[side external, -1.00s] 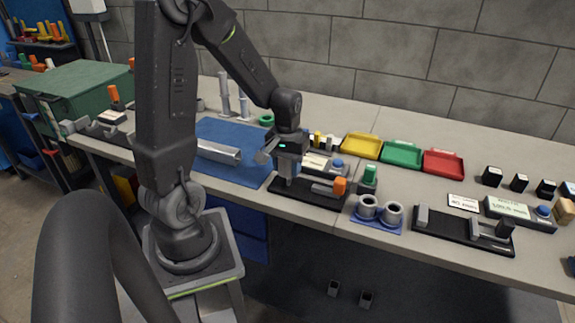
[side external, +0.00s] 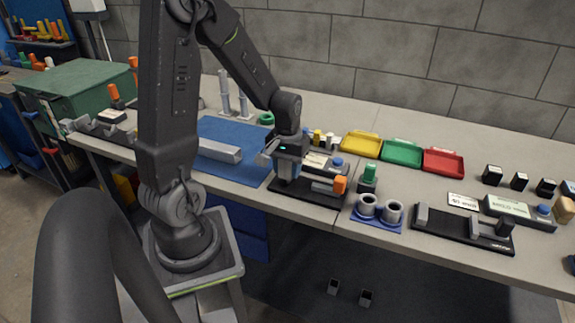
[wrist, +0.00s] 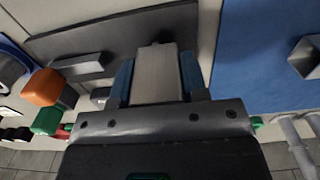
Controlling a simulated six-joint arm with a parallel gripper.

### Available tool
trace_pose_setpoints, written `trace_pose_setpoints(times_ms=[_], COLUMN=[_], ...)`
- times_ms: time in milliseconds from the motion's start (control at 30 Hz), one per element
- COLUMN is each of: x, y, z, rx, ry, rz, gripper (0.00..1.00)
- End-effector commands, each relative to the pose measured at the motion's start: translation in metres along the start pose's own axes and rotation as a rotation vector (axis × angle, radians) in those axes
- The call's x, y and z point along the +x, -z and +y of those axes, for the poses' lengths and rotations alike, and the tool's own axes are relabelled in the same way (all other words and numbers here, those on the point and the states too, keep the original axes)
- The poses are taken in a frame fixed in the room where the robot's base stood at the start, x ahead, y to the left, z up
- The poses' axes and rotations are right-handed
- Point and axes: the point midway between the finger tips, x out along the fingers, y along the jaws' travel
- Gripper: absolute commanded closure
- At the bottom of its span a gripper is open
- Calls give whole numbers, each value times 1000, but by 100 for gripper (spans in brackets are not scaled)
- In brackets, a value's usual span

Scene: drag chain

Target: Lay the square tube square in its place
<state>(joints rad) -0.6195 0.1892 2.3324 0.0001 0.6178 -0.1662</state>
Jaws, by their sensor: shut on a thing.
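My gripper (side external: 286,172) is shut on a pale grey, square-sided piece, the square tube (wrist: 157,75), which sits between the two blue-faced jaws in the wrist view. In the side view my gripper is low over the left part of a black fixture plate (side external: 312,197). The jaws hide most of the held tube there, and I cannot tell whether its lower end touches the plate. The plate carries a grey block and an orange-knobbed clamp (side external: 340,185) at its right. These also show in the wrist view, with the orange knob (wrist: 42,88) at the left.
Another grey bar (side external: 220,151) lies on the blue mat (side external: 235,133) to the left. A blue holder with two grey rings (side external: 380,210) stands right of the plate. Yellow, green and red trays (side external: 402,153) lie behind. A second black fixture (side external: 450,228) is farther right.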

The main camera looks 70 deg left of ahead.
Motion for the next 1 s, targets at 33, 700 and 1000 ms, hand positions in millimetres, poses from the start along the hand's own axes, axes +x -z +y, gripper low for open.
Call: trace_pose_setpoints(times_ms=[33, 700, 1000], x=[1, 14, 19], y=[0, 0, 0], z=[0, 0, 0], rx=[0, 0, 0], ry=[0, 0, 0], rz=[0, 0, 0], gripper=[93, 93, 93])
